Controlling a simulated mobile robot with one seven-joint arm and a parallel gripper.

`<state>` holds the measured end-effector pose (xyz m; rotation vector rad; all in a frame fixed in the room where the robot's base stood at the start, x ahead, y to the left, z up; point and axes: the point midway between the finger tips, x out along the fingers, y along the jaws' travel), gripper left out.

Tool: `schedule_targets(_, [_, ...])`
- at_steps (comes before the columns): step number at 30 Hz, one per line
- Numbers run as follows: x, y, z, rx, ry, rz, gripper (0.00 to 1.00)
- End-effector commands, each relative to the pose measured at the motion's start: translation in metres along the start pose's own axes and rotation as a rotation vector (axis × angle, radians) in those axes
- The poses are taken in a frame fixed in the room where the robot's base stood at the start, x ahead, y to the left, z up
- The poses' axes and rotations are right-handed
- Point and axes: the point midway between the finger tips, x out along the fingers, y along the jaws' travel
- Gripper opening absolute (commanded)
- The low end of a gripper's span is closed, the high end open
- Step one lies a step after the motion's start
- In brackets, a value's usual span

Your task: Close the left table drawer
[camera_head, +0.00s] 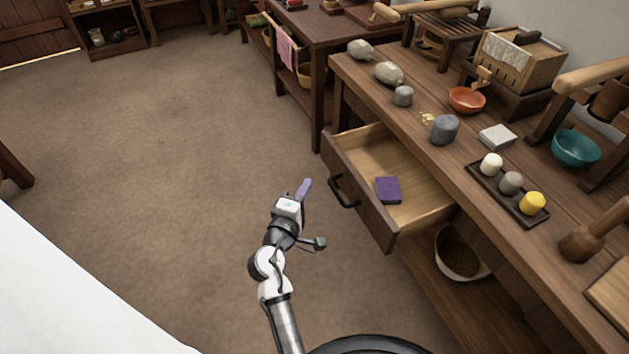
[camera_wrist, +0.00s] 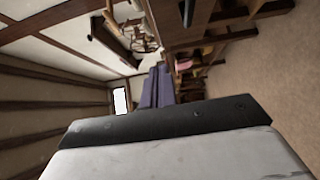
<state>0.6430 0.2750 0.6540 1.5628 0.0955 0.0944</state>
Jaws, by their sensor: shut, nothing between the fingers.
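The table drawer (camera_head: 415,213) is pulled well out from the long wooden table (camera_head: 410,115) in the head view. Its front carries a dark handle (camera_head: 341,191) facing left. A purple block (camera_head: 388,190) lies inside the drawer. My gripper (camera_head: 304,188) is in front of the drawer, to the left of the handle and apart from it in the picture. Its purple fingers are shut with nothing between them. In the wrist view the fingers (camera_wrist: 158,88) point toward dark wooden furniture and the ceiling. The drawer cannot be made out in that view.
The tabletop holds stones, an orange bowl (camera_head: 467,99), a teal bowl (camera_head: 575,148) and a dark tray (camera_head: 484,184) with several small pots. A basket (camera_head: 460,252) stands under the drawer. Another table (camera_head: 325,28) with a pink cloth (camera_head: 285,47) stands beyond. Open floor lies left.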

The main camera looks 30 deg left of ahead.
Motion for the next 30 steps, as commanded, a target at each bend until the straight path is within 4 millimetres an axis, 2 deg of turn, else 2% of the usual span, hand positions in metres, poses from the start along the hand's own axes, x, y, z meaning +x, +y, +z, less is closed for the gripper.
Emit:
schedule_targets(12, [0.087, 0.004, 0.002, 0.004, -0.001, 0.002, 0.00])
schedule_targets(19, [0.106, 0.003, 0.023, 0.005, 0.001, 0.001, 0.00])
schedule_targets(30, [0.110, 0.001, 0.028, 0.006, 0.002, 0.001, 0.00])
